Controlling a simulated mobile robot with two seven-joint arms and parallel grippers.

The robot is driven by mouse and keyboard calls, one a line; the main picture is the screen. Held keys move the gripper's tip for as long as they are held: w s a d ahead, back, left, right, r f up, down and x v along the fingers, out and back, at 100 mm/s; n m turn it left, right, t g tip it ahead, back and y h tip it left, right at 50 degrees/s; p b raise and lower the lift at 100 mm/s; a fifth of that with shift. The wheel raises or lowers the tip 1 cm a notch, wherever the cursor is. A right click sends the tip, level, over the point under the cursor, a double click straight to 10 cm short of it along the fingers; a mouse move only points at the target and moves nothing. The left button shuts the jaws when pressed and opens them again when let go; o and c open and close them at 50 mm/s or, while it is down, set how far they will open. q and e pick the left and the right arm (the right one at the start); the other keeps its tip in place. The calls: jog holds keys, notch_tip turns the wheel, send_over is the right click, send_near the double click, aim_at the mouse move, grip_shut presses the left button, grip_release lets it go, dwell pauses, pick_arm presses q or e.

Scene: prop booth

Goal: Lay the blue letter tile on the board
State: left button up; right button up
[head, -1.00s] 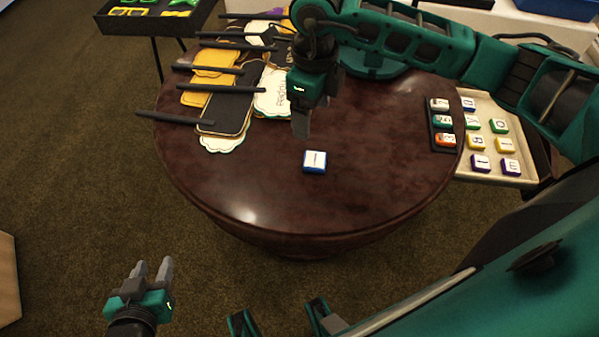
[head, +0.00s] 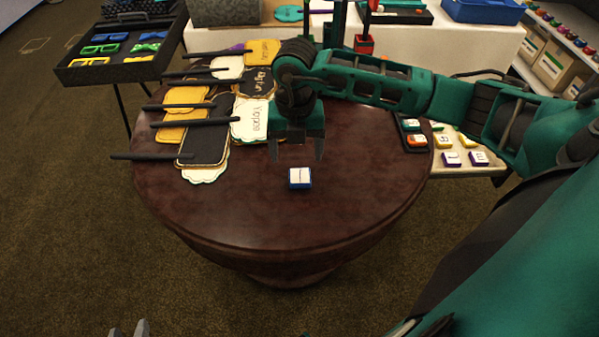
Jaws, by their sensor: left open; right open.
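The blue letter tile (head: 300,178), with a white top bearing a dark mark, lies flat on the round dark wooden table (head: 270,220). My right gripper (head: 298,156) is open above and just behind the tile, its fingers spread and pointing down, with nothing between them. A small dark board (head: 417,150) lies at the table's right edge with letter tiles on it; my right arm hides its far part. My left gripper (head: 128,331) shows only its fingertips at the bottom left edge, apart and empty.
A pale tray (head: 450,172) with several letter tiles stands right of the table, partly behind my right arm. Sign props (head: 205,148) with dark sticks cover the table's left side. A black case (head: 120,65) stands at back left. The table's front is clear.

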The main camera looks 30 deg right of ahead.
aim_at(300, 176)
jog(key=f, duration=0.6)
jog(key=shift+s+d+f, duration=0.15)
jog(key=shift+s+f, duration=0.1)
jog(key=shift+s, duration=0.15)
jog(key=c, duration=1.2)
jog(key=shift+r, duration=0.2)
notch_tip(300, 176, up, 20)
jog(key=shift+f+p, duration=0.1)
jog(key=shift+p, duration=0.8)
